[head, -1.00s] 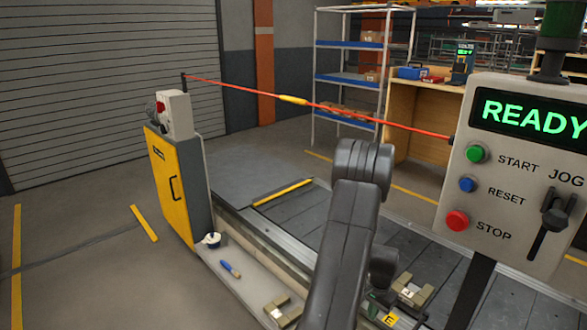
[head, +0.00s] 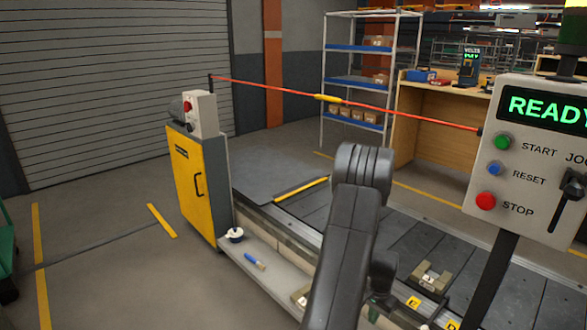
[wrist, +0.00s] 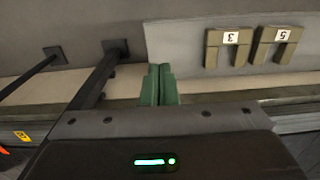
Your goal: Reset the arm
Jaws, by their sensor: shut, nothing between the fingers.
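My gripper (wrist: 158,85) shows in the wrist view as two green fingers pressed together, shut and empty. They point over a light grey ledge, to the left of two tan blocks, one marked 3 (wrist: 229,46) and one marked 5 (wrist: 280,45). In the head view my dark grey arm rises in front of the slat conveyor (head: 425,237); the gripper's fingertips cannot be made out there.
The control panel (head: 535,160) reads READY, with start, reset and stop buttons. A red cord (head: 400,115) with a yellow piece runs from the yellow cabinet (head: 192,185) to the panel. A tan block (head: 430,277) lies on the conveyor. A blue-handled tool (head: 254,261) lies on the ledge.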

